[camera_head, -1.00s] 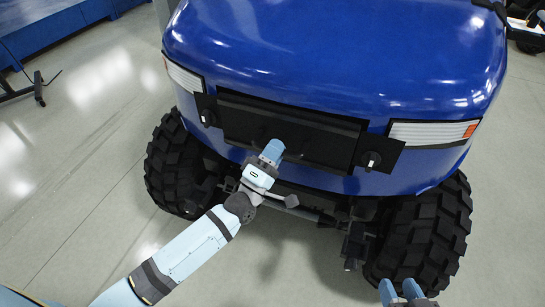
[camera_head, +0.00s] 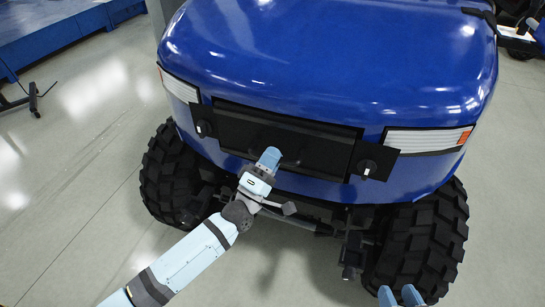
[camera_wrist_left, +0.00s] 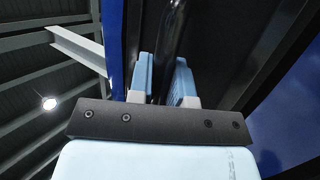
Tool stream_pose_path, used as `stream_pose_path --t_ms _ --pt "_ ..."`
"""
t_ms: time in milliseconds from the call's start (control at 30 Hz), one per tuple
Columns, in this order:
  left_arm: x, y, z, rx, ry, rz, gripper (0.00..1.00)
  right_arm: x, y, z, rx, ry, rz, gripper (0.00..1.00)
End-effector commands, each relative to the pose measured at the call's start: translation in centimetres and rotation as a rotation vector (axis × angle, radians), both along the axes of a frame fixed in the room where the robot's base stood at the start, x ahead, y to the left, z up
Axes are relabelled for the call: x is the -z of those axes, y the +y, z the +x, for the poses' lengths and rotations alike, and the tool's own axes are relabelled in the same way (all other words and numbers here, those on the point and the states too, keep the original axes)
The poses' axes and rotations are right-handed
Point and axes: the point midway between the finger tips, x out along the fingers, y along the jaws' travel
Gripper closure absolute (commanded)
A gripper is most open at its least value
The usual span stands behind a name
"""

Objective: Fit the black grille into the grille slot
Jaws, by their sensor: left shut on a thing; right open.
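The black grille (camera_head: 318,152) is a dark, wide panel at the front of the blue vehicle. It lies across the grille slot (camera_head: 290,117), whose dark upper edge shows above it; how deep it sits I cannot tell. My left gripper (camera_head: 268,158) is shut on the grille's lower middle part. In the left wrist view, its two blue fingers (camera_wrist_left: 161,80) stand either side of a dark bar (camera_wrist_left: 172,42). The fingers hide part of the grille. My right gripper (camera_head: 401,296) is open and empty at the bottom edge, apart from the vehicle.
Black plates with knobs stand at the slot's left (camera_head: 203,127) and right (camera_head: 367,167) ends. White headlights (camera_head: 420,140) flank the front. Big tyres (camera_head: 423,240) and dark axle parts (camera_head: 300,215) lie below.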

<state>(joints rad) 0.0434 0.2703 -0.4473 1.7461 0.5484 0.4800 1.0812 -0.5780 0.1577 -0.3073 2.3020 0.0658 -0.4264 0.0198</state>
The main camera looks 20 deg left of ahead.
Motion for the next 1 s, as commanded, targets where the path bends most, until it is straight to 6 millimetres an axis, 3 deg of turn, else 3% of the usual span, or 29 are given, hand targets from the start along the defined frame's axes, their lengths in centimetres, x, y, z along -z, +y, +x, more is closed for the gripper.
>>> stream_pose_path --t_ms 467,1000 --pt "-0.1 0.0 0.1 0.000 -0.002 0.000 1.00 0.0 0.0 0.0 0.001 0.002 -0.001 0.57" --pt "0.0 -0.1 1.5 0.000 -0.002 0.000 1.00 0.3 0.0 0.0 0.000 0.000 0.000 0.57"
